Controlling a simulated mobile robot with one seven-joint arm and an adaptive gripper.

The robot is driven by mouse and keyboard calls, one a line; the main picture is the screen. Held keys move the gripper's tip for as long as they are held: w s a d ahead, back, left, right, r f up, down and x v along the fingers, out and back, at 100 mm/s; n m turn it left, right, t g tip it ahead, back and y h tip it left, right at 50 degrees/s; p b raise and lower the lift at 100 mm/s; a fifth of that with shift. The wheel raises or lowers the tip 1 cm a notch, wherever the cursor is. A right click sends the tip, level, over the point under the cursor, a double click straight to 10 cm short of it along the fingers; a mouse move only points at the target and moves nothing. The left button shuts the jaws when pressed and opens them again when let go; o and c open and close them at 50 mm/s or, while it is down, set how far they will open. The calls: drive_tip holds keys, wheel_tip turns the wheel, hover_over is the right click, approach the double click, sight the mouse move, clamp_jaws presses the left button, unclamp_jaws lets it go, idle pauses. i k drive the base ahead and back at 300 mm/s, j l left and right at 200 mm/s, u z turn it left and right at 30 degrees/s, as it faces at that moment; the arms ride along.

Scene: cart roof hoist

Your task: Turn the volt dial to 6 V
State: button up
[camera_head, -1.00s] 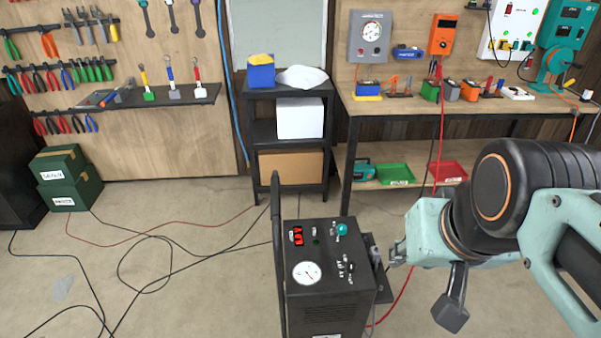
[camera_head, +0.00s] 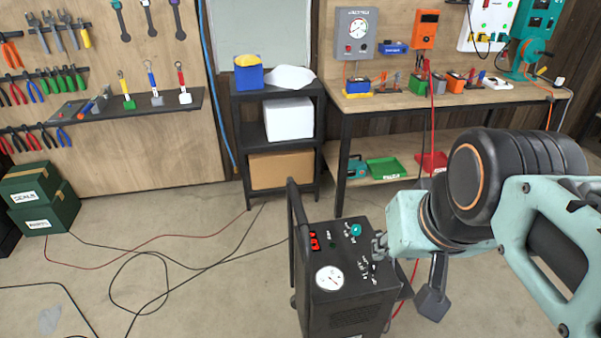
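A black charger cart (camera_head: 345,295) stands on the floor at the lower middle. My gripper (camera_head: 379,245) is at the right edge of the panel, close to the knobs. Whether it touches a knob, and its finger opening, cannot be made out.
The cart's upright black handle (camera_head: 297,215) rises on its left side. A black shelf (camera_head: 273,137) and a workbench (camera_head: 420,101) stand behind. Cables (camera_head: 165,262) lie across the floor at left, beside green boxes (camera_head: 40,205).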

sight(373, 268)
drive_tip(key=i+j, duration=0.15)
drive_tip(key=j, duration=0.15)
drive_tip(key=i+j, duration=0.25)
drive_tip(key=j, duration=0.3)
drive_tip(key=z, duration=0.9)
drive_tip(key=i+l+u, duration=0.1)
drive_tip(key=l+u, duration=0.2)
drive_tip(key=l, duration=0.15)
drive_tip(key=k+j+z, duration=0.25)
drive_tip(key=i+u, duration=0.1)
drive_tip(key=i+l, duration=0.05)
drive_tip(key=i, duration=0.05)
